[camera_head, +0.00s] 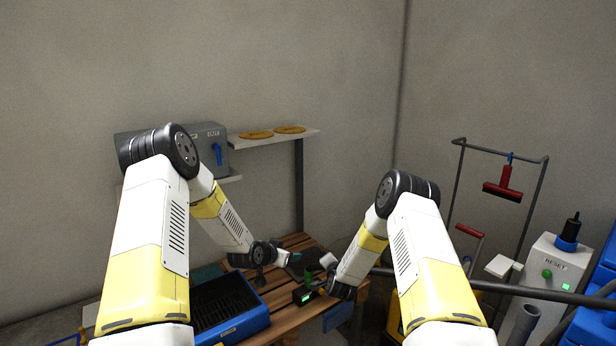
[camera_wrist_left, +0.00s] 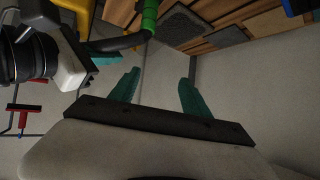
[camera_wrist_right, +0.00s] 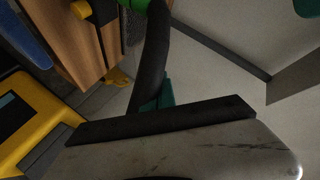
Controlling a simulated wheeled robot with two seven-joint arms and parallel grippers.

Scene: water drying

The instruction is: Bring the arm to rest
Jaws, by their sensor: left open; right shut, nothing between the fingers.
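My left gripper shows in the left wrist view (camera_wrist_left: 158,90), with its two green fingers apart and nothing between them. My right gripper shows in the right wrist view (camera_wrist_right: 163,92); its green fingers are together and partly hidden behind a black hose (camera_wrist_right: 153,50) with a green end. In the head view both forearms reach down over a slatted wooden table (camera_head: 290,318). The hands are small and close together there, and their fingertips are hard to make out.
A blue bin (camera_head: 230,308) stands at the table's left. A small black device with a green light (camera_head: 304,296) is on the table. A shelf with yellow discs (camera_head: 290,129) and a grey box (camera_head: 207,145) is behind. A RESET box (camera_head: 549,270) and a rack stand at the right.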

